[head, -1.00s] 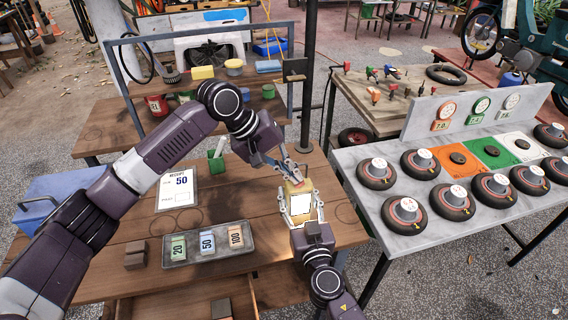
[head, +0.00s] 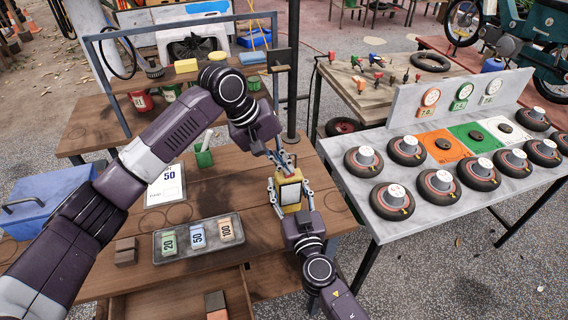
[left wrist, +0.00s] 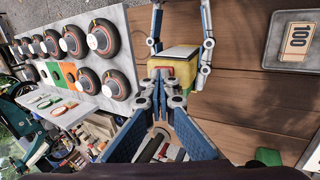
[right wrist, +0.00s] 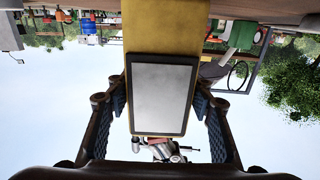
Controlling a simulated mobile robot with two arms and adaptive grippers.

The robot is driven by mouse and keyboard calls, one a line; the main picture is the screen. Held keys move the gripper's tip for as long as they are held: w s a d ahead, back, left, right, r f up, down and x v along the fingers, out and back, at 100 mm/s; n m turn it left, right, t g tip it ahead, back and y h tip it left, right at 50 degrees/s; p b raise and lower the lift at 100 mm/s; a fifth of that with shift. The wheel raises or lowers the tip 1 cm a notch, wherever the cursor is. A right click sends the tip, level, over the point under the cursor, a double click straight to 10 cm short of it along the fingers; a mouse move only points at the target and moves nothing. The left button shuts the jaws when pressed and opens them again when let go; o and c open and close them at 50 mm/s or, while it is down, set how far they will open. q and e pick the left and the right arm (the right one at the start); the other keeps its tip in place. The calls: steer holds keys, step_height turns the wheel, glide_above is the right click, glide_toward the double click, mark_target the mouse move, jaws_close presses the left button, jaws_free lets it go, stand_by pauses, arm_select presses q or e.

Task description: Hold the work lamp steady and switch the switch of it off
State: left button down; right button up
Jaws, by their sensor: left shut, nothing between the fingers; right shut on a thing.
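The yellow work lamp (head: 291,209) has a pale, dark-framed panel; I cannot tell whether it is lit. My right gripper (head: 290,193) is shut on the lamp, a finger on each side, and holds it upright by the table's right edge. The panel (right wrist: 161,94) fills the middle of the right wrist view. My left gripper (head: 284,164) is shut and empty, its tips close to the lamp's top. In the left wrist view its tips (left wrist: 163,76) overlap the lamp's yellow body (left wrist: 178,72); contact is unclear.
A metal tray (head: 161,254) with several numbered cards lies on the wooden table (head: 120,228). A grey table (head: 372,222) with several wheels stands to the right. A blue box (head: 45,200) is at left.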

arm_select(q)
steer(key=shift+s+a+f, duration=0.35)
steer(key=shift+a+f, duration=0.4)
steer(key=shift+f, duration=0.1)
steer(key=d+r+v, duration=0.1)
steer(key=d+v, duration=0.1)
steer(key=v, duration=1.3)
steer(key=shift+w, duration=0.35)
steer(key=shift+s+a+f+h, duration=0.15)
steer(key=shift+a+h, duration=0.15)
steer(key=shift+a, duration=0.3)
steer(key=shift+s+a+f+h, duration=0.1)
steer(key=shift+a+f+h, duration=0.15)
steer(key=shift+a, duration=0.3)
steer(key=shift+d, duration=0.15)
steer(key=x, duration=1.4)
steer(key=shift+w, duration=0.15)
